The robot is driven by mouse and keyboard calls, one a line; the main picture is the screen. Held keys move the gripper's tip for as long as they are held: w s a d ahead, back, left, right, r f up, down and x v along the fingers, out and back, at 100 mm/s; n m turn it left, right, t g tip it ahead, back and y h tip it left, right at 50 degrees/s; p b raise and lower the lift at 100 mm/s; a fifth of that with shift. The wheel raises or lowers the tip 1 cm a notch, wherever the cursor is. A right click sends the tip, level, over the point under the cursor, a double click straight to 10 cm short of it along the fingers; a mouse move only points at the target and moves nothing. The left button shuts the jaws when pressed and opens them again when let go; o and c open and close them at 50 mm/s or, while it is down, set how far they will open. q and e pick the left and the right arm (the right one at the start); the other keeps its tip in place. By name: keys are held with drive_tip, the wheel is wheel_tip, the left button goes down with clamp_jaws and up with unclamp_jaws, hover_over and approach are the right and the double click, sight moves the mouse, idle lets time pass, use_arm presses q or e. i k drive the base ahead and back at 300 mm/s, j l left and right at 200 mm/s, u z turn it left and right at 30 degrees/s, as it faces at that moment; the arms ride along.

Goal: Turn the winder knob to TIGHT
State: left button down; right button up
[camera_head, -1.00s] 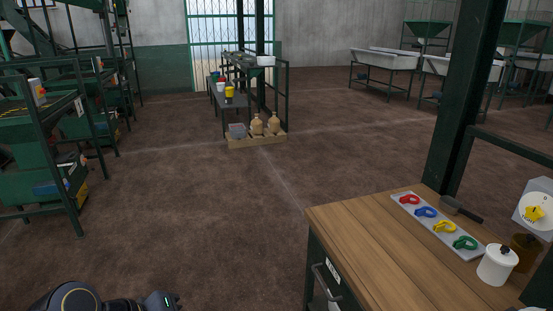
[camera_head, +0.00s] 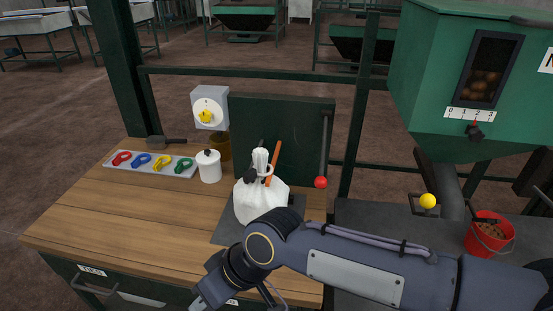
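A yellow knob (camera_head: 206,116) sits on a round white dial on the front of a grey box (camera_head: 223,96) behind the workbench. The dial's markings are too small to read, so I cannot tell which mark the knob points to. My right arm reaches in from the right across the bench's front. My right gripper (camera_head: 207,292) is low at the bottom edge, well apart from the knob; its fingertips are cut off, so its opening is unclear. My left gripper is out of view.
A red-ended lever (camera_head: 321,182) stands by a green panel (camera_head: 285,125). A green hopper (camera_head: 430,80) is at right.

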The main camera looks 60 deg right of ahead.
sight(205, 116)
drive_tip(key=z, duration=1.95)
drive_tip(key=j, duration=0.15)
